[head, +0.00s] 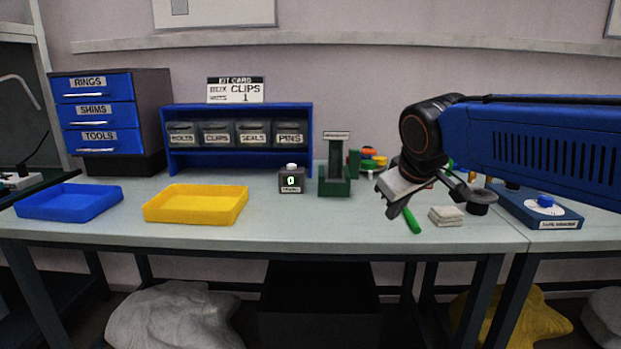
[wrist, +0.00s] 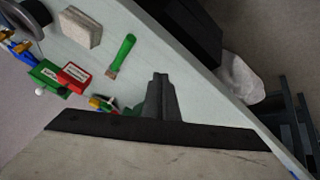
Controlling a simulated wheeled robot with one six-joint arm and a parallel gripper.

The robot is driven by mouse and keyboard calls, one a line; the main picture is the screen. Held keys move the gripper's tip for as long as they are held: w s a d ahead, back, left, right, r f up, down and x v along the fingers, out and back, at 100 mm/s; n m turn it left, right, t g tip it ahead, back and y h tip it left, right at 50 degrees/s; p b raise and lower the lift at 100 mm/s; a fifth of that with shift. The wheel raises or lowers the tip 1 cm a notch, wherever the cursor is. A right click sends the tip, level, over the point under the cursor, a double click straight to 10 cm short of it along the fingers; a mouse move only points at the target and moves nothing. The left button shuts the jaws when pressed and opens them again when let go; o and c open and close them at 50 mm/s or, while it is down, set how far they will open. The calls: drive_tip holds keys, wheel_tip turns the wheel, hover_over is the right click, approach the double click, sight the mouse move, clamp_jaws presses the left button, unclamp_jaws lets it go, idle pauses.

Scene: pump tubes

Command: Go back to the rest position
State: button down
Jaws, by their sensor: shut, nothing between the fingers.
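My gripper (head: 400,212) is in the right half of the head view, above the table near its front edge. In the wrist view my gripper (wrist: 160,78) shows its dark fingers together, with nothing between them. A green-handled tool (head: 411,220) lies on the table just beside and below the fingers in the head view. The same tool shows in the wrist view (wrist: 122,52), apart from the fingers. My blue arm comes in from the right and hides part of the table's back right.
A blue tray (head: 70,213) and a yellow tray (head: 195,220) stand at left. Drawers (head: 99,115), a blue bin rack (head: 240,110), a counter box (head: 291,181) and a green stand (head: 334,186) are behind. The table's middle front is clear.

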drive_tip(key=s+d+f+m+g, duration=0.1)
drive_tip(key=s+d+f+m, duration=0.2)
drive_tip(key=s+f, duration=0.6)
drive_tip(key=s+d+f+m+g, duration=0.1)
drive_tip(key=s+d+f+m, duration=0.2)
drive_tip(key=s+d+f, duration=0.4)
drive_tip(key=s+f, duration=0.2)
drive_tip(key=s, duration=0.5)
drive_tip(key=shift+d, duration=0.35)
